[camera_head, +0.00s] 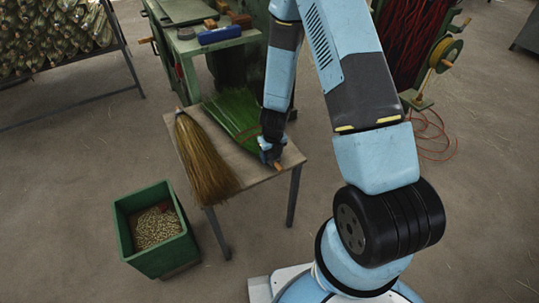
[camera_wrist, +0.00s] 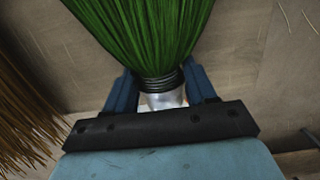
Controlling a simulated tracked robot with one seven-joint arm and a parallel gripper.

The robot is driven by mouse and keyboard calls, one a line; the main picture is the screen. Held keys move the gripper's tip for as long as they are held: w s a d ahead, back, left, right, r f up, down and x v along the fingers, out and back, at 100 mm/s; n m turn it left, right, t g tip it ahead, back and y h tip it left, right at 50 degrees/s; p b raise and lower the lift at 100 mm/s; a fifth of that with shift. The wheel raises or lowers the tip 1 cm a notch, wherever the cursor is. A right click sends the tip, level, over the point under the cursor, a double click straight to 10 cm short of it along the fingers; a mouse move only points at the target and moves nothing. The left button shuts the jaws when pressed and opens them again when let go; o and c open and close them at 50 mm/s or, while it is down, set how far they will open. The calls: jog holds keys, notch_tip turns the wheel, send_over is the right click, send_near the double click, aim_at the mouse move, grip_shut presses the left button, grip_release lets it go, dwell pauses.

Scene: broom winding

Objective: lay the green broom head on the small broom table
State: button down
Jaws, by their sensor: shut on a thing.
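The green broom head (camera_head: 232,115) is at the small broom table (camera_head: 258,169), with its bristles pointing to the back left. A red band crosses its bristles in the head view. My gripper (camera_head: 271,157) is over the table near its right side, shut on the neck of the green broom head. In the wrist view the green bristles (camera_wrist: 140,30) fan out ahead of my gripper (camera_wrist: 162,92), and the dark-wound neck with a pale end sits between the blue fingers. The head appears at tabletop height; I cannot tell whether it touches the top.
A tan broom head (camera_head: 204,160) lies on the table's left side, overhanging its front edge. A green bin (camera_head: 160,232) with seeds stands at front left. A green workbench (camera_head: 190,45) with a blue tool is behind. A red-thread rack with a spool (camera_head: 447,53) stands back right.

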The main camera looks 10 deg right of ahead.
jog(key=shift+c, duration=1.8)
grip_release()
jog(key=shift+f, duration=0.1)
jog(key=s+d+r+n+t+y, duration=0.1)
jog(key=s+r+n, duration=0.4)
jog(key=r, duration=1.3)
jog(key=d+r+n+t+y, duration=0.1)
jog(key=r+n+y, duration=0.1)
jog(key=r+n, duration=1.15)
jog(key=s+d+r+n+t+h, duration=0.1)
jog(key=s+d+r+n, duration=0.3)
jog(key=s+r+n, duration=0.3)
jog(key=s+d+r+n+t+h, duration=0.1)
jog(key=s+d+r+n, duration=0.3)
jog(key=s+r, duration=0.6)
notch_tip(320, 180, up, 3)
jog(key=n+h, duration=0.1)
jog(key=n, duration=0.1)
jog(key=shift+s+d+n, duration=0.15)
jog(key=shift+s+n, duration=0.05)
jog(key=shift+n, duration=0.15)
